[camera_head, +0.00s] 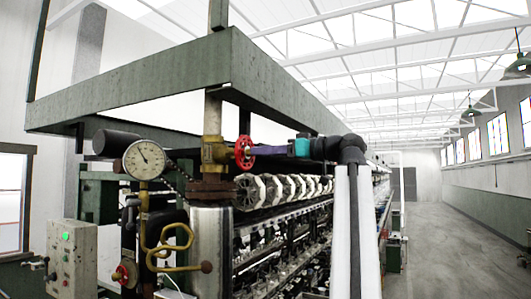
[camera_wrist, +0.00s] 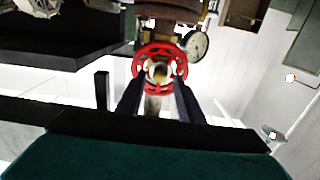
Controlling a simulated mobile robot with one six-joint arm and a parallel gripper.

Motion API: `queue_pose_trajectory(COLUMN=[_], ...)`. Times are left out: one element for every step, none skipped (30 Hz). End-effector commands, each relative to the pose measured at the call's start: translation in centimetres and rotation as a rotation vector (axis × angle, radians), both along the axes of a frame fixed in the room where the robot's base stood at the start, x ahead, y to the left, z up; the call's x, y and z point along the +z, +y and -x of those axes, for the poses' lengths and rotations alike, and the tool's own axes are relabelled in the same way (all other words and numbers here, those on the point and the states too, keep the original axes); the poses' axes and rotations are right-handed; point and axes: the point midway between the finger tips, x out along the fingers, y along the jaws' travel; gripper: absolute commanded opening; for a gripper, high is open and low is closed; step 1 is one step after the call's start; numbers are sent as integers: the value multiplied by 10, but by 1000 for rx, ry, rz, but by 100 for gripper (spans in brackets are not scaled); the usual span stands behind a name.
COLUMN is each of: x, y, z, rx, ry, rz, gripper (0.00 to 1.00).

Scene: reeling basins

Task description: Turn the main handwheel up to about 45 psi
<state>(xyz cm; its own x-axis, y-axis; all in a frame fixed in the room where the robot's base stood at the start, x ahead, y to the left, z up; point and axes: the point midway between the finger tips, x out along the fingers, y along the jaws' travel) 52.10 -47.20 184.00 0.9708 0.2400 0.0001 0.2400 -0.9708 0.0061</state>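The main handwheel (camera_head: 244,153) is a red spoked wheel on a brass valve body (camera_head: 214,152) on the vertical pipe. In the wrist view the handwheel (camera_wrist: 160,49) faces me with its pale hub in the middle. My gripper (camera_wrist: 160,82) points at it, with two dark fingers apart at the wheel's left and right lower sides. I cannot tell whether they touch the rim. In the head view my gripper (camera_head: 256,151) reaches the wheel from the right. The round white pressure gauge (camera_head: 144,159) has its needle pointing up and left; its numbers are too small to read.
A smaller red wheel (camera_head: 124,275) sits low on the piping, below a curled brass pipe (camera_head: 172,240). A grey control box (camera_head: 72,258) with a green light stands at the left. The green machine frame (camera_head: 150,85) hangs overhead. The aisle (camera_head: 435,240) at the right is clear.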

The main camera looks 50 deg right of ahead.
Motion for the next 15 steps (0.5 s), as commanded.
queue_pose_trajectory(x=[0, 0, 0, 0, 0, 0, 0, 0, 0, 0, 0, 0, 0, 0, 0], y=[0, 0, 0, 0, 0, 0, 0, 0, 0, 0, 0, 1, 1, 1, 1], z=[0, 0, 0, 0, 0, 0, 0, 0, 0, 0, -1, -2, -3, -4, -6], rx=[0, 0, 0, 0, 0, 0, 0, 0, 0, 0, 0, 1, 1, 1, 1], ry=[2, 2, 2, 2, 2, 2, 2, 2, 2, 2, 2, 2, 2, 2, 2], rz=[-7, -10, -10, -10, -9, -9, -8, -8, -8, -8, -8, -7, -7, -7, -7], gripper=[34, 34, 34, 34, 34, 34, 34, 34, 34, 34, 34, 34, 34, 34, 34])
